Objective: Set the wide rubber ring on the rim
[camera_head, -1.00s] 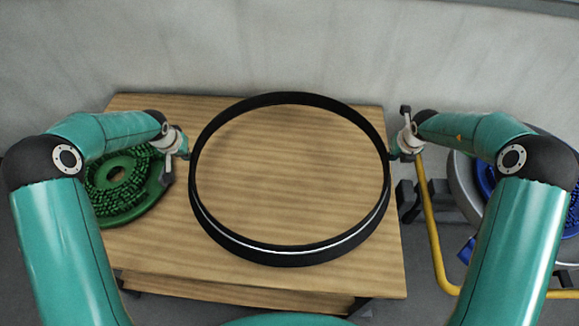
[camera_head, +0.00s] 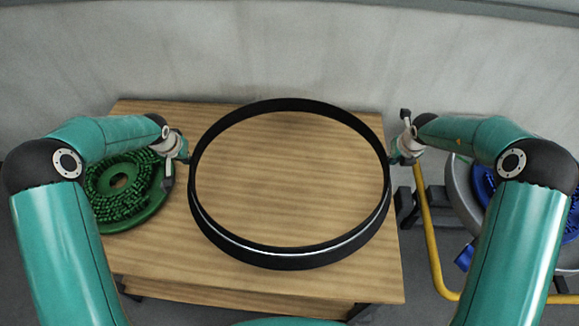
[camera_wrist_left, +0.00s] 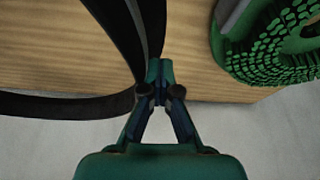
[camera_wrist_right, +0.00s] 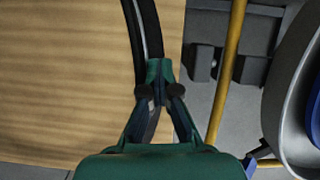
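The wide rubber ring (camera_head: 290,258), a large black hoop with a pale line along its near wall, is level in front of me over the wooden table. My left gripper (camera_wrist_left: 159,74) is shut on its left wall; my right gripper (camera_wrist_right: 160,74) is shut on its right wall. The ring wall shows at both sets of fingertips in the wrist views. Whether the ring touches the tabletop or hangs above it is hard to tell. A grey round rim (camera_head: 462,192) around a blue brush stands at the right, partly hidden by my right arm.
The wooden table (camera_head: 240,284) is bare inside the ring. A green bristled disc (camera_head: 130,215) lies on it at the left, close to the ring. A yellow tube rail (camera_head: 430,235) and dark blocks (camera_head: 405,207) stand right of the table. A pale wall is behind.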

